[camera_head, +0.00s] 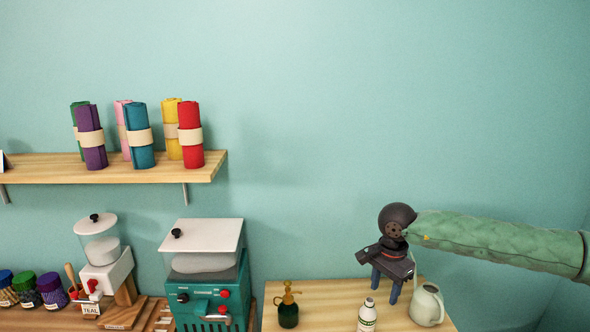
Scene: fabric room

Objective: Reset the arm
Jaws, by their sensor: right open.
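My right arm (500,238) reaches in from the right edge, green and nearly level. My right gripper (393,284) hangs below its dark wrist, with two blue-grey fingers set apart and nothing seen between them. It is above or in front of the right-hand wooden table (325,318), between a white bottle and a pale watering can; whether it touches the table I cannot tell. My left gripper is not in this view.
A white bottle (367,315), a pale watering can (427,305) and a dark green sprayer (288,308) stand on this table. To the left are a teal machine (205,285) and a white-topped dispenser (102,250). A wall shelf (140,174) holds several fabric rolls. The wall above is bare.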

